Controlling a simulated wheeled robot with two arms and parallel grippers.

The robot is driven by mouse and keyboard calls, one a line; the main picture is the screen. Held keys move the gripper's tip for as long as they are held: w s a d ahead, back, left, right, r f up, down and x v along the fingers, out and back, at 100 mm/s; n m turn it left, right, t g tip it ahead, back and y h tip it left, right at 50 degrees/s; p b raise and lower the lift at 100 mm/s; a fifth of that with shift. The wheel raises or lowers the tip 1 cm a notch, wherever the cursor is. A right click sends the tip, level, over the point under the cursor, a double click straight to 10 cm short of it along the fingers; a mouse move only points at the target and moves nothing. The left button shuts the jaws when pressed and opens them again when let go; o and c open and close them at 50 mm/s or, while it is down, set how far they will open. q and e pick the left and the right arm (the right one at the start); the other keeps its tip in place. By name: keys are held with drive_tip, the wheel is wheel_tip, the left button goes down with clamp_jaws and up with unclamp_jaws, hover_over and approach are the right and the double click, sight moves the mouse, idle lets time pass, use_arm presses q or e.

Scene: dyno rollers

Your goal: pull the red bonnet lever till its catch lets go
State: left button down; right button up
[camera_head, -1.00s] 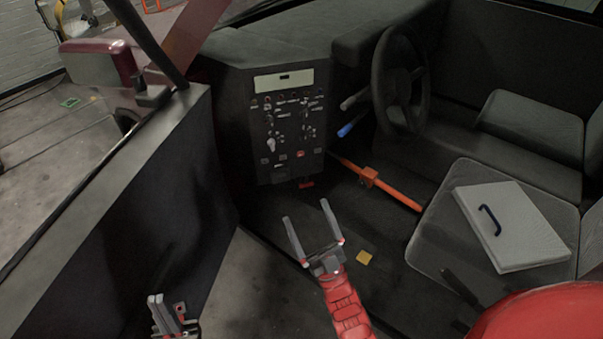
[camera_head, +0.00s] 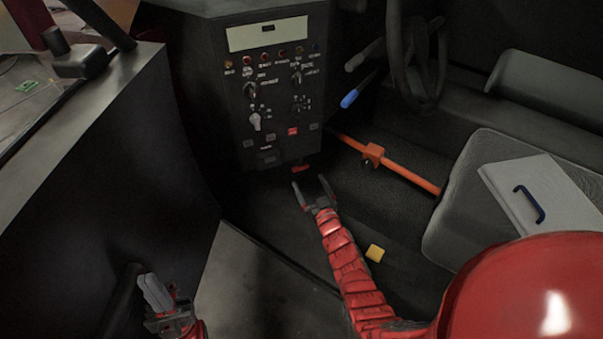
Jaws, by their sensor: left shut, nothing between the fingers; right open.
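The red bonnet lever (camera_head: 300,169) is a small red piece under the lower edge of the dark control panel. My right gripper (camera_head: 309,181) is open, its two fingers spread just below and in front of the lever. The fingertips look close to it, but I cannot tell whether they touch it. Nothing is between them. My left gripper (camera_head: 155,291) is shut and empty, low at the left beside the dark door panel, far from the lever. The lever's catch is not visible.
The control panel (camera_head: 284,104) carries knobs and buttons. To its right are an orange bar (camera_head: 405,172), a blue-tipped stalk (camera_head: 350,98) and the steering wheel (camera_head: 393,45).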

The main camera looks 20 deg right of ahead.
sight(301, 168)
drive_tip(key=w+b, duration=0.1)
drive_tip(key=w, duration=0.4)
drive_tip(key=w+b, duration=0.1)
drive_tip(key=w, duration=0.1)
drive_tip(key=shift+w+a+f+b, duration=0.15)
drive_tip(key=shift+w+a+b, duration=0.1)
drive_tip(key=shift+b, duration=0.05)
clamp_jaws()
